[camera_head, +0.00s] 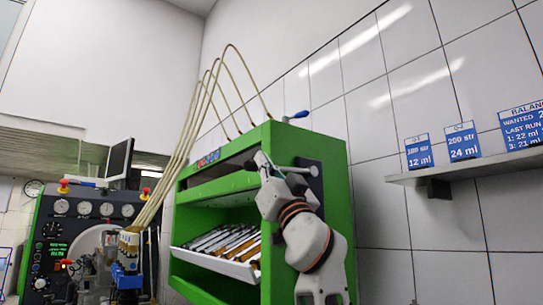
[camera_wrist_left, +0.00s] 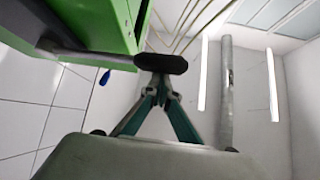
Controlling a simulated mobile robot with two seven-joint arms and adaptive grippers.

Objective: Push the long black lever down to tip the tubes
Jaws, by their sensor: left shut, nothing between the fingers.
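The long black lever (camera_wrist_left: 95,57) comes off the green cabinet's side in the left wrist view and ends in a thick black grip (camera_wrist_left: 160,63). In the head view, the dark lever end (camera_head: 262,160) shows at the cabinet's upper right front. My left gripper (camera_wrist_left: 160,82) is shut and empty, its teal fingers meeting right at the grip; I cannot tell whether they touch it. In the head view, my left gripper is small and partly hidden by its own wrist. The tubes (camera_head: 225,242) lie in a row on a sloping white tray (camera_head: 215,264) inside the cabinet. My right gripper is not in view.
The green cabinet (camera_head: 341,215) stands beside my left arm, close to the tiled wall. A small blue handle (camera_head: 297,115) sticks up on its top. Thin hoses (camera_head: 192,130) arch over it from the left. A shelf (camera_head: 470,167) with blue signs is at the right.

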